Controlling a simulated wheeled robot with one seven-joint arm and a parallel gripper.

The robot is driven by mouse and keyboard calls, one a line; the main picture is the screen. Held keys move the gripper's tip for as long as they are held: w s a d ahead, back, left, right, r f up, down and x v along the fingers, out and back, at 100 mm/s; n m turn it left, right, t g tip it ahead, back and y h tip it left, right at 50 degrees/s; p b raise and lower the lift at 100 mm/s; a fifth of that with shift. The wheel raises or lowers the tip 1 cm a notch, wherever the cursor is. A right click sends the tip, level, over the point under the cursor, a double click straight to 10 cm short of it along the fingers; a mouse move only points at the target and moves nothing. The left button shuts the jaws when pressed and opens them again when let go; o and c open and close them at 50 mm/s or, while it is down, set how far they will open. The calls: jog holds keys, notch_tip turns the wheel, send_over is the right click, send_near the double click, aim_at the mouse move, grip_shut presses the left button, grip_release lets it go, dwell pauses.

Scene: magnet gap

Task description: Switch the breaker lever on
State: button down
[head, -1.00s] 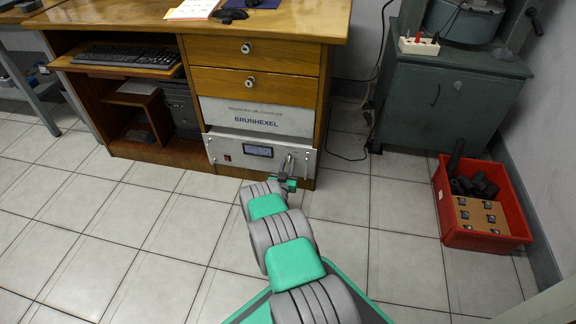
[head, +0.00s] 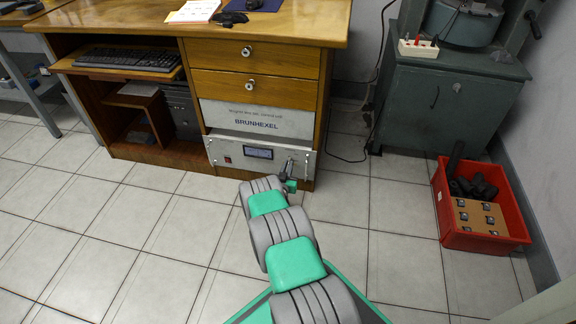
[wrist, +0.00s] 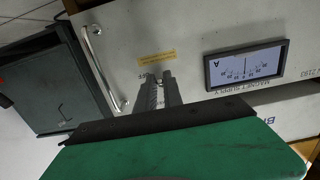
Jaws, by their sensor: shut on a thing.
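The magnet supply panel (head: 226,150) is a light grey unit under the desk drawers; its face also fills the wrist view (wrist: 190,30). The breaker lever (wrist: 159,79) is a small piece below a yellow label (wrist: 157,57), mostly hidden by the fingers. My gripper (wrist: 158,78) is shut on the lever, its two dark fingers reaching up to the panel face. In the head view my gripper (head: 289,166) is at the right part of the panel and hides the lever. Whether the lever stands on or off cannot be told.
A metal handle (wrist: 101,70) stands out from the panel left of my fingers. A meter (wrist: 247,65) is on their right. A red crate (head: 478,240) and a green cabinet (head: 440,105) stand at the right. The tiled floor between is clear.

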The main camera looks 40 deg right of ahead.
aim_at(289, 160)
jog(key=r+g+y+p, duration=0.1)
jog(key=p, duration=0.2)
jog(key=shift+s+r+y, duration=0.1)
jog(key=shift+r+y, duration=0.2)
jog(key=shift+r, duration=0.05)
jog(key=shift+w+d+r+g+y+p, duration=0.1)
jog(key=shift+r+g+y, duration=0.25)
jog(key=shift+g+y, duration=0.7)
jog(key=shift+w+d+r+g+y+p, duration=0.1)
jog(key=shift+r+g+y, duration=0.2)
jog(key=shift+g+y, duration=0.7)
jog(key=shift+w+d+r+g+y+p, duration=0.1)
jog(key=shift+r+g+y, duration=0.25)
jog(key=shift+g+y, duration=0.7)
jog(key=shift+r+y, duration=0.1)
jog(key=shift+y, duration=0.3)
